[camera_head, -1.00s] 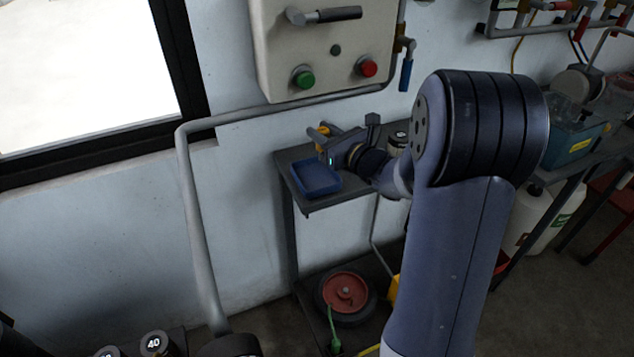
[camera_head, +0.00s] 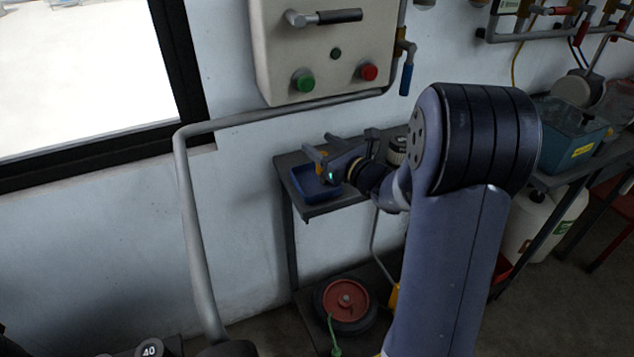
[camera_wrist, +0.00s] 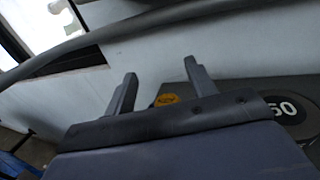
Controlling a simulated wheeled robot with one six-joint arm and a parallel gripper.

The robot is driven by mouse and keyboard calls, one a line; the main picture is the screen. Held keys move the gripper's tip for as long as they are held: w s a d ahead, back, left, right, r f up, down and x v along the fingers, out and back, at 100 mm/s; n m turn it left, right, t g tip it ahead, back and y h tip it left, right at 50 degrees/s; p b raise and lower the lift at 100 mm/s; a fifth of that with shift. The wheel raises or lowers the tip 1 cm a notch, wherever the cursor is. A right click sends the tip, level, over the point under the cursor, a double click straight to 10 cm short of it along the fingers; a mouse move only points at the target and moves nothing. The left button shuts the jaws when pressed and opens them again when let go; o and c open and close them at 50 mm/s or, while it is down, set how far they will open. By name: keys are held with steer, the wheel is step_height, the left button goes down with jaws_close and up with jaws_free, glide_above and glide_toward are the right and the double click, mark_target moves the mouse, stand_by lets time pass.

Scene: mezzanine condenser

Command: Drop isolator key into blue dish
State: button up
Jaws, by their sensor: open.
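The blue dish (camera_head: 305,192) sits on the front left of a dark shelf top in the head view. My gripper (camera_head: 318,153) is over the back of the dish, its jaws open. The yellow isolator key (camera_head: 321,163) shows just below the fingertips, in line with the dish's back part; whether it touches the dish I cannot tell. In the wrist view, the yellow key (camera_wrist: 166,100) shows beyond and between my two spread fingers, nearer the right one, with dark lettering on it. My wrist hides part of the dish.
A dark round weight (camera_head: 398,150) stands on the shelf right of my wrist; its face marked 50 shows in the wrist view (camera_wrist: 284,109). A grey pipe (camera_head: 190,220) runs down the wall at left. A panel (camera_head: 325,50) with green and red buttons hangs above.

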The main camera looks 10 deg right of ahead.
steer(key=shift+s, duration=0.1)
steer(key=v, duration=1)
steer(key=shift+s+d+b, duration=0.25)
steer(key=shift+s+b, duration=0.05)
steer(key=shift+b, duration=0.1)
steer(key=shift+w, duration=0.1)
steer(key=p+x, duration=0.1)
steer(key=x, duration=1)
steer(key=shift+a, duration=0.15)
step_height(320, 180, up, 3)
steer(key=shift+r+p, duration=0.1)
steer(key=shift+p, duration=0.9)
steer(key=shift+r+p, duration=0.55)
steer(key=shift+r, duration=0.3)
